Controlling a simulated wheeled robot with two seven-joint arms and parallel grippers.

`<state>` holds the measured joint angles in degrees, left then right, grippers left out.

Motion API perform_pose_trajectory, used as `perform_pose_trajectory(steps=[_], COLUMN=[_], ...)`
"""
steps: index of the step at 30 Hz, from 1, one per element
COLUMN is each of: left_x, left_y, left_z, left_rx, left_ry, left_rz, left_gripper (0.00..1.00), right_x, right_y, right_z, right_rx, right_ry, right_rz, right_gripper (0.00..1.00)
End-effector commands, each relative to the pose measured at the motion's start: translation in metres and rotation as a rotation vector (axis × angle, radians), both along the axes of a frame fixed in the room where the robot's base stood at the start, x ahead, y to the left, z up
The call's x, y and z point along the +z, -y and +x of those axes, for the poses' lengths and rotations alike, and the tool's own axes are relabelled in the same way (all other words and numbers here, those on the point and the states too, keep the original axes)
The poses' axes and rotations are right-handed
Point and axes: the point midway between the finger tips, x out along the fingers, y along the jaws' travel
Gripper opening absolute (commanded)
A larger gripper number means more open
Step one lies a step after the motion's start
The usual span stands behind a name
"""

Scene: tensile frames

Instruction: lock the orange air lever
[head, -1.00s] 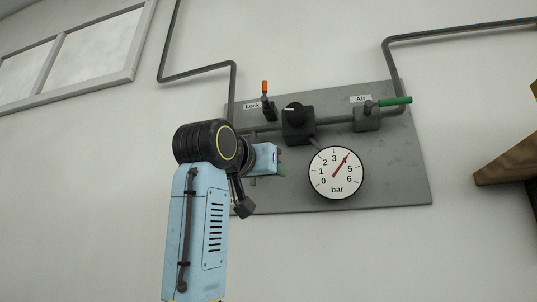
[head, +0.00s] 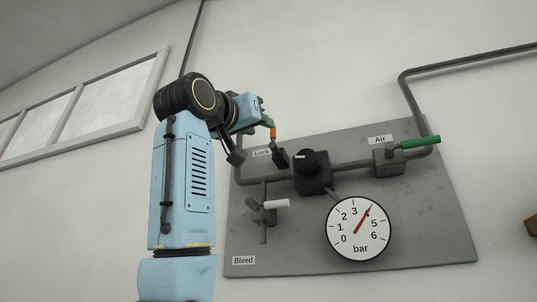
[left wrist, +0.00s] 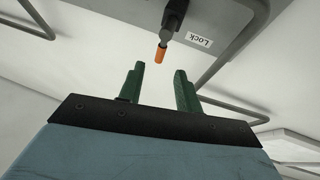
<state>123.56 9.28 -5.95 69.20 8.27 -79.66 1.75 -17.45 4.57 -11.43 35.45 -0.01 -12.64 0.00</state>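The orange-tipped lever (head: 273,133) stands upright on the black valve beside the "Lock" label (head: 262,153), at the panel's upper left. It also shows in the left wrist view, where its orange tip (left wrist: 161,54) hangs just beyond the fingertips and between their lines. My left gripper (head: 266,123) is at the lever's upper end in the head view; its green fingers partly overlap the tip there. In the left wrist view the gripper (left wrist: 159,70) is open with nothing between its fingers. I cannot tell if a finger touches the lever. My right gripper is not in view.
The grey panel (head: 410,230) also carries a black knob (head: 312,165), a green lever (head: 420,142) by the "Air" label, a white-handled valve (head: 275,204) above the "Bleed" label, and a gauge (head: 359,228) reading between 3 and 5 bar. Pipes run along the wall.

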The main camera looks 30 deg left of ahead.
Motion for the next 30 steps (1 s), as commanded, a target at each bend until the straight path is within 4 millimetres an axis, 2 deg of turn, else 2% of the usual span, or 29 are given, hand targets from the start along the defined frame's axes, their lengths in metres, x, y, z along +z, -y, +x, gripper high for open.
perform_pose_trajectory(steps=[1,3,9,21,29,30], left_x=[0.008,0.013,0.020,0.020,0.020,0.020], left_y=[0.000,-0.001,-0.001,-0.002,-0.002,-0.002], left_z=[0.011,0.023,0.044,0.051,0.051,0.051], left_rx=[0.000,0.000,0.000,0.000,0.000,0.000], left_ry=[-0.005,-0.004,-0.001,0.000,0.000,0.000], left_rz=[0.000,0.000,0.001,0.000,0.000,0.000], left_gripper=[0.34,0.34,0.34,0.34,0.02,0.00], right_x=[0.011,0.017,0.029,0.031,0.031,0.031], right_y=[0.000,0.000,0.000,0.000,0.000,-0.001], right_z=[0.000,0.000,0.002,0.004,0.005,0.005], right_rx=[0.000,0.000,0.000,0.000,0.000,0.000], right_ry=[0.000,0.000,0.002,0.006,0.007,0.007], right_rz=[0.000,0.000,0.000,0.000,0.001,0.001], right_gripper=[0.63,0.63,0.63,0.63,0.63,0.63])
